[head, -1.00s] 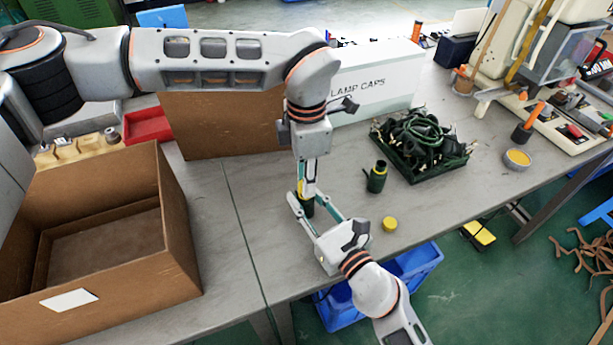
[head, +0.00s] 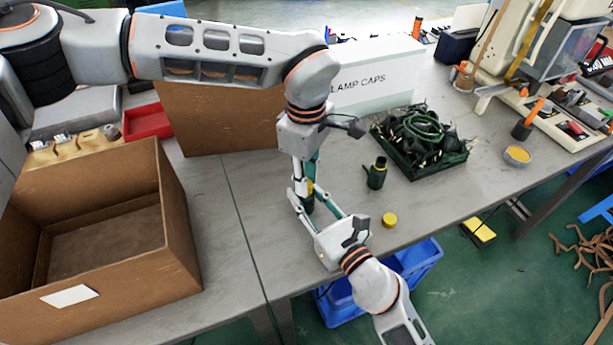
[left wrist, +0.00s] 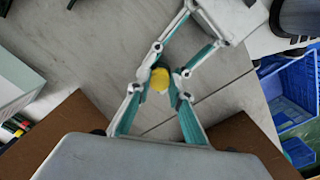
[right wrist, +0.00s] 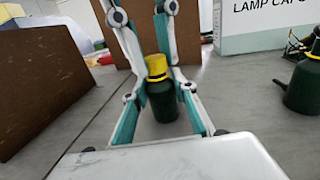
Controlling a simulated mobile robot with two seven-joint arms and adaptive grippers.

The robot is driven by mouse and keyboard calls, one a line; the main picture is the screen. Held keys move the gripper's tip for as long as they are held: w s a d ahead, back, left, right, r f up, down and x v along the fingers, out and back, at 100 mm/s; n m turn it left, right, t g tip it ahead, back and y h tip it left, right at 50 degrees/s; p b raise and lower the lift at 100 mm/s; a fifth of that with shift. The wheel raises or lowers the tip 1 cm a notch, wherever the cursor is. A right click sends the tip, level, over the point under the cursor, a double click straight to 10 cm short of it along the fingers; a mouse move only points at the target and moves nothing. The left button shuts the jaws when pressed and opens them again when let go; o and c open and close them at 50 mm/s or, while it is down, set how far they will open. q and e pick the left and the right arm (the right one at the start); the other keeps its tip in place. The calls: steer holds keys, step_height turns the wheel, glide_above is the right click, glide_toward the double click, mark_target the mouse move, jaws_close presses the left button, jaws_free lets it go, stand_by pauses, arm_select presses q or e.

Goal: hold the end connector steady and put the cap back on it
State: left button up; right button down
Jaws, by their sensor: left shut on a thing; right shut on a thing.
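The end connector (right wrist: 162,105) is a dark green cylinder standing upright on the bench, with my right gripper (right wrist: 160,98) shut around its body. The yellow cap (right wrist: 157,66) sits at the connector's top in the right wrist view; whether it is fully seated I cannot tell. My left gripper (left wrist: 162,88) reaches down from above and is shut on the cap, which shows yellow between its fingers in the left wrist view (left wrist: 160,79). In the head view the fingers of both grippers largely hide the connector (head: 307,206).
Another green connector (head: 377,173) stands to the right, and a loose yellow cap (head: 389,220) lies near the bench's front edge. A crate of cabled parts (head: 440,168), a lamp caps box (head: 375,80) and an open cardboard box (head: 178,230) stand around.

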arm_select(q)
steer(key=m, duration=0.5)
steer(key=shift+m, duration=0.3)
steer(key=m, duration=0.5)
steer(key=shift+a, duration=0.1)
steer(key=m, duration=0.5)
steer(key=shift+m, duration=0.4)
steer(key=m, duration=0.4)
steer(key=shift+a, duration=0.1)
steer(key=o, duration=0.7)
steer(key=shift+c, duration=0.2)
